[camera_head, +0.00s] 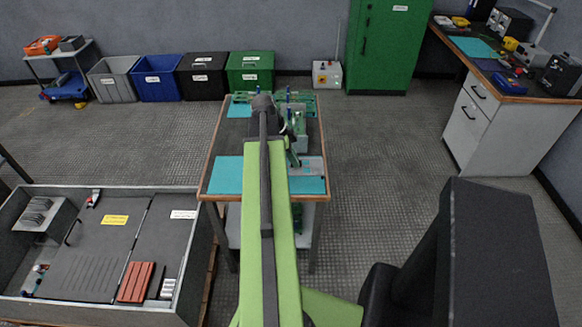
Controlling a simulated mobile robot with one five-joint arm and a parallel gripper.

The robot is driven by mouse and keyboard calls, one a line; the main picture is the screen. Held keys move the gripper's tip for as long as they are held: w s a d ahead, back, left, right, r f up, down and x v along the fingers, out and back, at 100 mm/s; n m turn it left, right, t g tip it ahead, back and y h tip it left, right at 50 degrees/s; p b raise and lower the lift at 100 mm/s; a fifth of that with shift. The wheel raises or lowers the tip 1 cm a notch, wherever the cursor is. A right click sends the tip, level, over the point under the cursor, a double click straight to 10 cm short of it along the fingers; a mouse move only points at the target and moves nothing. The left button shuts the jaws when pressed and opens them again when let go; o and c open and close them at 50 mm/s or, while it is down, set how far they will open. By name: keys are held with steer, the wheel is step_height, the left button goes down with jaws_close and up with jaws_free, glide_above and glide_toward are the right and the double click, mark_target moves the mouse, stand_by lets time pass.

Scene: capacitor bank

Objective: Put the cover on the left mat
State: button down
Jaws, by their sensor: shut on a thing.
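My green arm reaches out over a wooden-edged table (203,190). My gripper (293,158) is small and partly hidden at the arm's far end, over the right half of the table. It is shut on a pale grey-green piece, which I take to be the cover (301,140); its outline is hard to make out. A teal mat (227,175) lies at the table's front left, and teal also shows at the front right (310,186), with my arm between. A smaller teal mat (239,108) lies at the back left.
Green parts (305,99) stand at the table's back right. A grey open crate (100,308) with panels stands at left. Grey, blue, black and green bins (250,72) line the wall. A green cabinet (388,55) and workbench (505,97) stand right.

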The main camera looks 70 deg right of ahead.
step_height(320, 180, down, 6)
steer(key=b, duration=0.5)
steer(key=shift+f+b, duration=0.1)
steer(key=shift+b, duration=0.3)
steer(key=shift+w+f+b, duration=0.1)
steer(key=shift+f+b, duration=0.55)
stand_by(1.3)
steer(key=c, duration=1.5)
jaws_free()
steer(key=shift+o, duration=0.2)
steer(key=p+v, duration=1.6)
steer(key=v, duration=0.1)
steer(key=shift+w, duration=0.2)
